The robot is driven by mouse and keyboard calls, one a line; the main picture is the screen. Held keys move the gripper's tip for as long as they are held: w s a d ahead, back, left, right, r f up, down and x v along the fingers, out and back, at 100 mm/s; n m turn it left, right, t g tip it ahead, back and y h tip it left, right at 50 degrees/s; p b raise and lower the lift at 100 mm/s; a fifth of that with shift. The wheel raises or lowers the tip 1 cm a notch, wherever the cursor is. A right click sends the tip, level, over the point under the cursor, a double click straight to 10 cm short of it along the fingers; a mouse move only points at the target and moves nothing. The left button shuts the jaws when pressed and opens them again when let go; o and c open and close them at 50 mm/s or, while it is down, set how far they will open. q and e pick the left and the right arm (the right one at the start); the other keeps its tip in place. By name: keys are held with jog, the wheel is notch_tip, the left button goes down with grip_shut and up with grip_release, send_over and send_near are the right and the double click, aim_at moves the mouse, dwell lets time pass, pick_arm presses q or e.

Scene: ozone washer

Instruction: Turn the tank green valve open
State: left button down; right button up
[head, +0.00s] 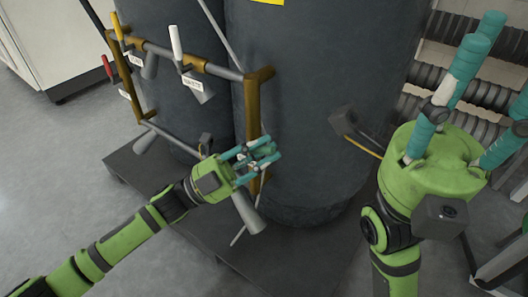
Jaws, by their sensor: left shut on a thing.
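My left gripper (262,156), with teal fingers, is shut at the lower right of the brass and grey pipework, in front of the dark tank (310,100). It is closed around the place of the green valve, above a grey spout (247,211). The fingers hide the green handle, and its angle cannot be told. My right gripper (508,62) is raised at the right, with its teal fingers spread and empty; some of it runs out of the picture.
A white-handled valve (176,42), a yellow-handled valve (117,26) and a red-handled valve (107,66) sit on the pipework to the upper left. A dark box (344,120) projects from the tank. Ribbed hoses (455,30) stand behind my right gripper. Grey floor (60,170) is free at left.

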pick_arm(q)
jog(key=shift+w+a+r+n+t, duration=0.15)
jog(key=shift+r+n+t, duration=0.15)
jog(key=shift+n+t, duration=0.5)
jog(key=shift+n, duration=0.3)
jog(key=c, duration=1)
grip_release()
jog(key=v, duration=1.2)
jog(key=shift+f, duration=0.2)
